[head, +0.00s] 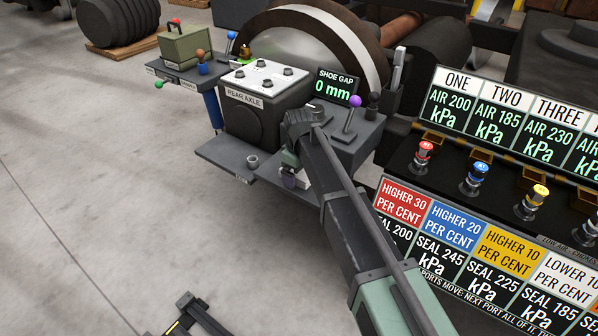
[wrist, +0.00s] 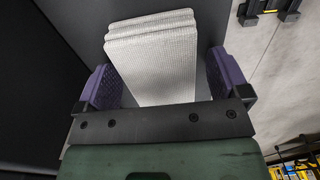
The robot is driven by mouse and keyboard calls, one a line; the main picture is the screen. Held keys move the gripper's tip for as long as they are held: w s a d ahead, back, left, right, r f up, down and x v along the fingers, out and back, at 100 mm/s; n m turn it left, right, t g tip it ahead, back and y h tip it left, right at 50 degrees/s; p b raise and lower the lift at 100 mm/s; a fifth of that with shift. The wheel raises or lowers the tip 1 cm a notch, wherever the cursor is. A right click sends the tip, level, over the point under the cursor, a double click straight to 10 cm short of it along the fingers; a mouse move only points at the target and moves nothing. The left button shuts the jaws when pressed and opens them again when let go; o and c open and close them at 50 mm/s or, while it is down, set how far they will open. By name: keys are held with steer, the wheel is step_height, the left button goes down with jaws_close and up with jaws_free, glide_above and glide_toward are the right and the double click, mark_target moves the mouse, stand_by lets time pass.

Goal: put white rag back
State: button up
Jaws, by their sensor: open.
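The white rag (wrist: 152,62) is a folded, textured stack in the wrist view. It rests against a dark grey surface between the two purple finger pads of my gripper (wrist: 165,82). My gripper is open, with one pad to the left of the rag and one to the right. A gap shows on the right side; contact on the left is hard to tell. The rag's near end is hidden behind the gripper's crossbar. In the head view my gripper (head: 289,180) is low by the grey shelf's right part, mostly hidden by my arm, and I cannot make out the rag there.
The grey shelf (head: 222,156) holds a small cup (head: 252,162). Above it stand the REAR AXLE box (head: 262,98), the SHOE GAP display (head: 336,88) and a purple-knobbed lever (head: 354,104). The pressure panel (head: 480,235) is at right. The floor (head: 120,190) at left is clear.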

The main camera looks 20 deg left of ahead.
step_height(320, 180, up, 12)
steer(key=p, duration=1.2)
steer(key=s+d+m, duration=0.5)
steer(key=s+d, duration=0.1)
steer(key=d, duration=0.7)
steer(key=s+d+m, duration=0.4)
steer(key=s+d, duration=0.2)
steer(key=d, duration=0.7)
steer(key=s+d+m, duration=0.5)
steer(key=s+d, duration=0.1)
steer(key=d, duration=0.7)
steer(key=shift+m, duration=0.3)
steer(key=shift+a+r, duration=0.1)
steer(key=shift+r, duration=0.05)
step_height(320, 180, up, 22)
steer(key=p, duration=2.2)
steer(key=shift+r, duration=0.2)
